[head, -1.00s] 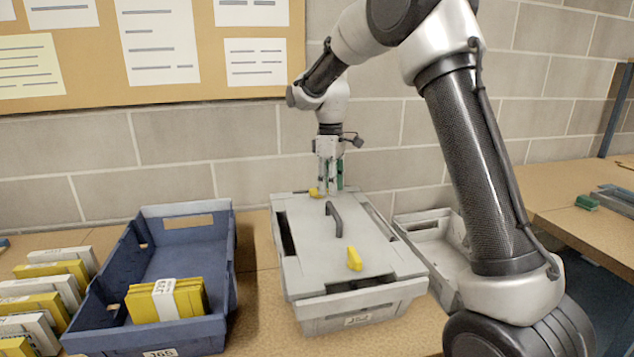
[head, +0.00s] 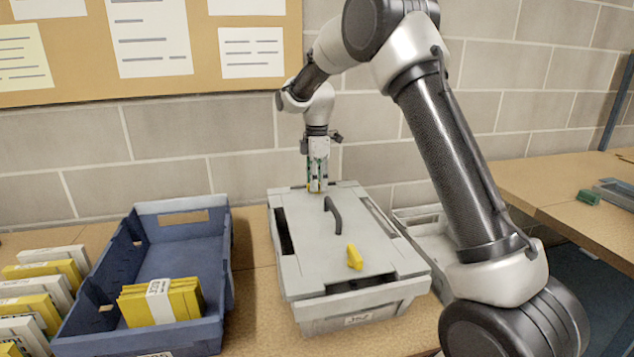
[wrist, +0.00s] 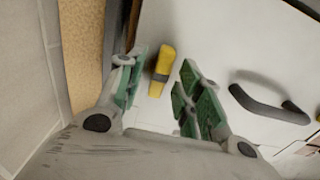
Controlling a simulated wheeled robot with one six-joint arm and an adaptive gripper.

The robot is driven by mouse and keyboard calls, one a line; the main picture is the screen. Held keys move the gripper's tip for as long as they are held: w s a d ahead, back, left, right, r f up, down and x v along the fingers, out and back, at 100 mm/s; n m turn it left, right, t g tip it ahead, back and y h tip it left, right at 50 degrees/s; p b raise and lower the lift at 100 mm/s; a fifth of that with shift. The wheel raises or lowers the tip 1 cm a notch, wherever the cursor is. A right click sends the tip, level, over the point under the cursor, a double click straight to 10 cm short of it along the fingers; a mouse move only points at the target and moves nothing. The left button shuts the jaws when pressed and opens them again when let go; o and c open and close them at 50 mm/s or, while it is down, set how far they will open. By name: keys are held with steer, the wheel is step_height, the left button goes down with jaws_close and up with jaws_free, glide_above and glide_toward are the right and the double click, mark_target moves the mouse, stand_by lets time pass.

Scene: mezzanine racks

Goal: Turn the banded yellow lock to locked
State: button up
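The banded yellow lock (wrist: 162,70) is a yellow handle with a dark band around it, on the lid of the grey box (head: 298,259). In the head view this lock (head: 314,186) is at the lid's far edge, partly hidden by the fingers. My gripper (head: 317,184) points down over it. In the wrist view my gripper (wrist: 160,88) is open, with one green-padded finger on each side of the lock. A gap shows on both sides; no contact is visible. A second yellow lock (head: 354,257), with no band visible, is near the lid's front.
A dark arched handle (head: 333,216) stands mid-lid, right of my gripper. A blue crate (head: 77,298) with yellow packs is on the left. A grey tray (head: 424,226) is partly hidden on the right. The brick wall (head: 238,151) is close behind the box.

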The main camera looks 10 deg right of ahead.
steer(key=shift+f, duration=0.3)
steer(key=shift+c, duration=0.2)
jaws_close()
